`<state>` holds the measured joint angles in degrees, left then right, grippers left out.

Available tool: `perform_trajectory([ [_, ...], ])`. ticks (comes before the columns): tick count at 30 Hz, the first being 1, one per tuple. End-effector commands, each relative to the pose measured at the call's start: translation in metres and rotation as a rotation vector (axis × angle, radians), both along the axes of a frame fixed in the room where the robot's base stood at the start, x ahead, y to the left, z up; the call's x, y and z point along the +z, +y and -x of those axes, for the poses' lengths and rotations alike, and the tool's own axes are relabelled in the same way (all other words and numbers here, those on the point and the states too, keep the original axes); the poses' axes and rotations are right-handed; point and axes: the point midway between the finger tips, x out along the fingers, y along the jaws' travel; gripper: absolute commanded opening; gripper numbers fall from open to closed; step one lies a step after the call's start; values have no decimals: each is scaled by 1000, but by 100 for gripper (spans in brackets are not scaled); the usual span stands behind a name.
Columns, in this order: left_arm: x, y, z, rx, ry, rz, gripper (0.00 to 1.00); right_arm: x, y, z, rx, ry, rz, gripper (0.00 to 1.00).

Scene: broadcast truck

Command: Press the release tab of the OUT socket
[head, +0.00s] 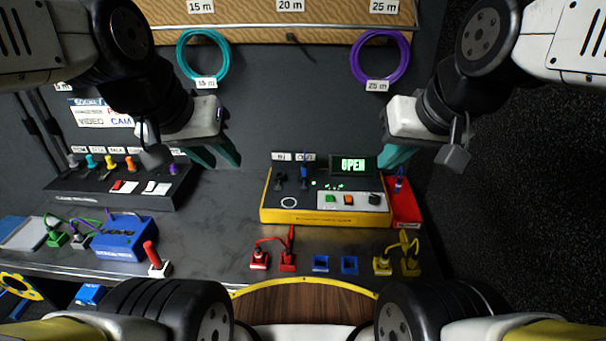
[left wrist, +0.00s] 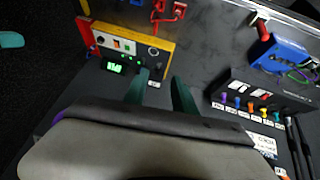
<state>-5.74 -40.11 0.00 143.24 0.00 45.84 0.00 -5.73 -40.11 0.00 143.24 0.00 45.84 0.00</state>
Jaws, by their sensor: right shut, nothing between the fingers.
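The yellow cable tester (head: 327,216) stands on the bench, its green display (head: 353,164) reading OPEN. Two small labels stand at its back left; the right one (head: 306,157), which looks like OUT, is above a socket with a blue part (head: 304,175). The dark socket (head: 279,181) is left of it. The release tab is too small to make out. My left gripper (head: 222,157) is open and empty, left of and above the tester. In the left wrist view its fingers (left wrist: 160,90) are apart near the tester (left wrist: 130,46). My right gripper (head: 391,160) is shut and empty, beside the display.
A red box (head: 403,204) adjoins the tester's right side. Red plugs (head: 274,259), blue sockets (head: 335,265) and yellow plugs (head: 397,264) line the front edge. A dark switch panel (head: 120,187) and a blue box (head: 124,238) stand left. The bench (head: 215,215) between is clear.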

Motion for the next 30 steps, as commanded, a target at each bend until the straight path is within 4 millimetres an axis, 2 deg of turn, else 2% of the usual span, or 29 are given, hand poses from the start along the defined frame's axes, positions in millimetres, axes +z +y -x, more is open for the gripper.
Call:
perform_trajectory([
  [1, 0, 0, 0, 0, 0, 0, 20, 0, 0, 0, 0, 0, 0, 0],
  [4, 0, 0, 0, 0, 0, 0, 0, 0, 0, 0, 0, 0, 0, 0],
  [30, 0, 0, 0, 0, 0, 0, 0, 0, 0, 0, 0, 0, 0, 0],
])
